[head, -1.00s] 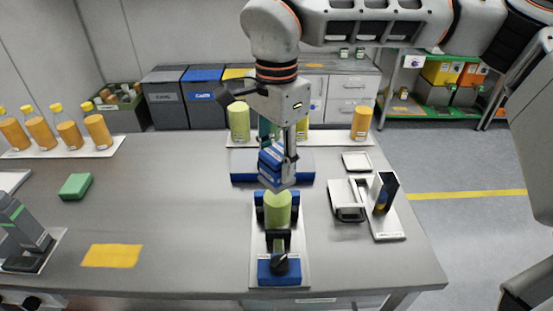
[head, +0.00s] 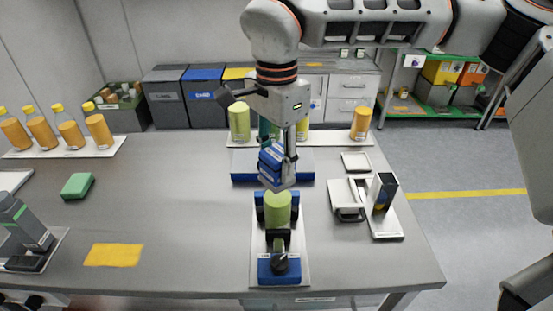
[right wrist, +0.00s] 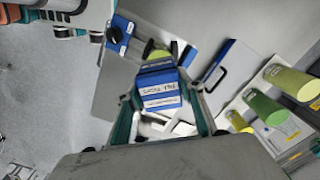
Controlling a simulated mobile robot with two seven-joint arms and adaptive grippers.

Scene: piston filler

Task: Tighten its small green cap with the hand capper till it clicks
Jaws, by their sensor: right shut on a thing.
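The capper also shows between the fingers in the right wrist view (right wrist: 160,92). The capper sits right above the bottle's top. The small green cap is hidden, and I cannot tell whether the capper touches it. My left gripper is not in view.
A rack of green and yellow bottles (head: 345,136) stands at the back. A white press-like device (head: 347,200) is to the right. A yellow mat (head: 113,254) and green sponge (head: 77,186) lie left. The table between is clear.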

